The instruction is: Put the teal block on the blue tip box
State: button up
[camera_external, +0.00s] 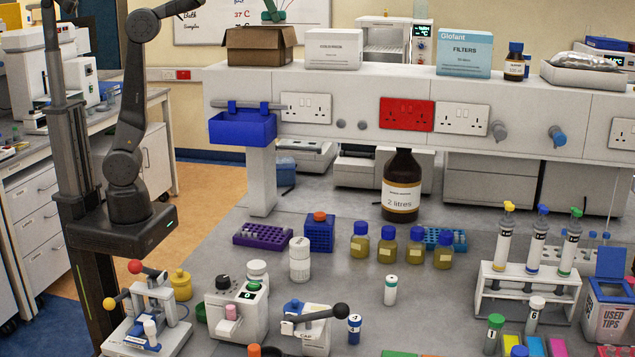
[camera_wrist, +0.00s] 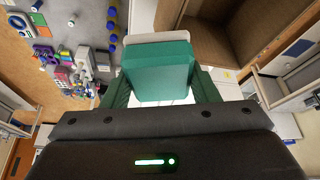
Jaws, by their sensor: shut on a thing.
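The teal block (camera_wrist: 161,72) is between the two green fingers of my gripper (camera_wrist: 163,86) in the wrist view. My gripper is shut on it. In the external view a small green shape (camera_external: 273,15) shows at the top edge, above the open cardboard box; I cannot separate fingers from block there. The block is held high, apart from the tip box.
An open cardboard box (camera_external: 260,46) stands on the white shelf (camera_external: 355,83), left of other cartons. A purple rack (camera_external: 263,235), white jars (camera_external: 299,260) and several amber bottles (camera_external: 387,246) surround the tip box. A tall brown bottle (camera_external: 401,184) stands behind.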

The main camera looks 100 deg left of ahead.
jog(key=s+a+r+n, duration=0.1)
jog(key=s+a+r, duration=0.15)
jog(key=a, duration=0.55)
jog(key=b, duration=0.9)
send_over(284, 160)
jog(key=s, duration=0.1)
notch_tip(284, 160, down, 45)
jog(key=f, duration=0.5)
jog(key=shift+s+d+f, duration=0.1)
jog(key=shift+s, duration=0.15)
jog(key=shift+y, duration=0.3)
jog(key=shift+f+p, duration=0.45)
jog(key=shift+f, duration=1.75)
